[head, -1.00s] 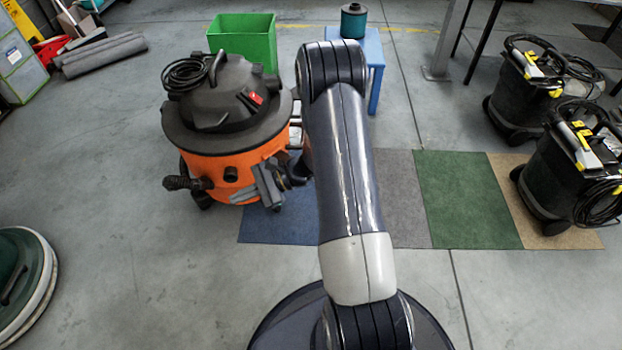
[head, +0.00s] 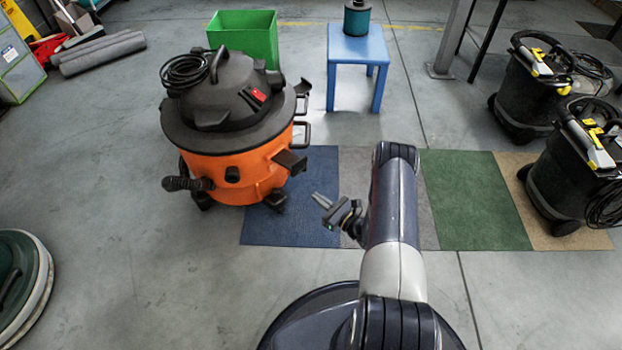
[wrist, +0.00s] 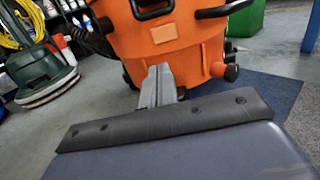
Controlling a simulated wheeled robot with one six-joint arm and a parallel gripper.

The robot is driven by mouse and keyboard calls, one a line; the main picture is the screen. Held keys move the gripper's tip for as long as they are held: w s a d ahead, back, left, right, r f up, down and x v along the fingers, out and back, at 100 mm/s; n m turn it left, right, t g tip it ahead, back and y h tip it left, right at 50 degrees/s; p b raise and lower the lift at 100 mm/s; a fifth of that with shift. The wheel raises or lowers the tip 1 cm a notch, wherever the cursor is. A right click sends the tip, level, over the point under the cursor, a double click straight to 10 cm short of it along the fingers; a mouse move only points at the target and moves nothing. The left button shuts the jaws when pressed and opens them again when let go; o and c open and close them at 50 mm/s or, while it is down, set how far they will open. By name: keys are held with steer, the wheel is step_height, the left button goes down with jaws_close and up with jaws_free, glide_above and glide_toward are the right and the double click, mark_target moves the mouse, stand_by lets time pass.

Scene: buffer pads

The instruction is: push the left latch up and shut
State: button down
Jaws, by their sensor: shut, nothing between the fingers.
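The orange drum vacuum (head: 232,172) with its black lid stands left of my arm. A black flap-like latch (head: 290,162) sticks outward from the drum's right side, below the lid; I cannot tell for sure whether it is the left one. In the wrist view the orange drum (wrist: 185,55) fills the top middle, with a black latch part (wrist: 152,10) cut off by the upper edge. My gripper (head: 321,200) is shut and empty, just right of the drum and lower than the flap, apart from it. Its closed fingers also show in the wrist view (wrist: 159,75), pointing toward the drum.
The vacuum stands by a blue floor mat (head: 290,225), with grey, green and tan mats to the right. A blue stool (head: 355,48) and green bin (head: 245,35) stand behind. Black machines (head: 565,170) stand far right. Bare floor lies in front left.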

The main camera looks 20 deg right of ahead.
mark_target(290, 164)
steer(key=shift+s+d+f+h, duration=0.1)
steer(key=shift+d+f+h, duration=0.2)
steer(key=shift+d+f, duration=0.1)
steer(key=shift+a, duration=0.1)
steer(key=w+a+r+b, duration=0.3)
steer(key=w+a+r, duration=0.1)
steer(key=w, duration=0.3)
steer(key=shift+a+r, duration=0.2)
steer(key=shift+w, duration=0.1)
stand_by(0.4)
steer(key=shift+d+r, duration=0.1)
steer(key=shift+r, duration=0.3)
